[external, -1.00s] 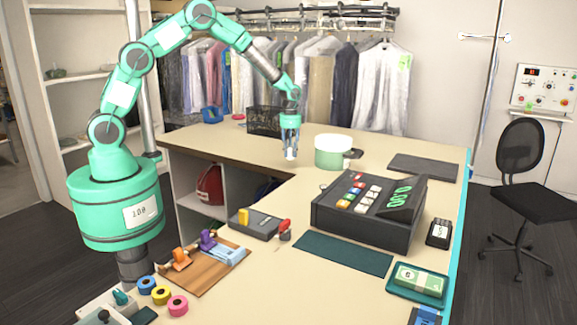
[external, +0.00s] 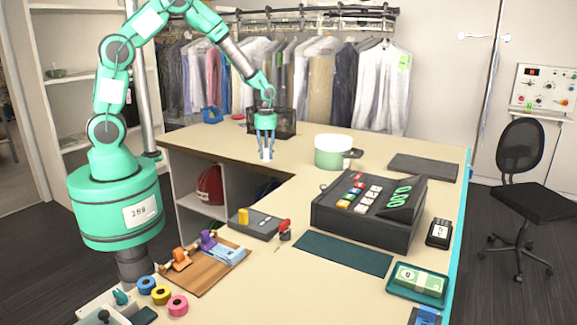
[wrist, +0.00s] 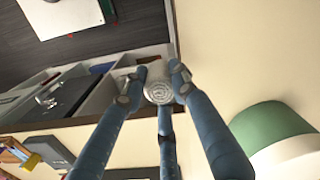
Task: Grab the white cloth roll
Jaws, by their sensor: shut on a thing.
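The white cloth roll (wrist: 158,90) shows end-on in the wrist view, with its spiral layers visible. My gripper (wrist: 153,78) has its blue fingers closed around the roll. In the external view, my gripper (external: 266,153) points down with the small pale roll between its fingertips, near the counter's inner edge, left of the green-and-white pot. The fingers hide most of the roll there. I cannot tell exactly how high the roll is above the counter.
The pot (external: 333,152) stands close on the right, with a black wire basket (external: 262,121) behind. A cash register (external: 365,215) sits nearer the front. Open shelves (external: 205,210) lie below the counter edge. Garments (external: 380,85) hang behind.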

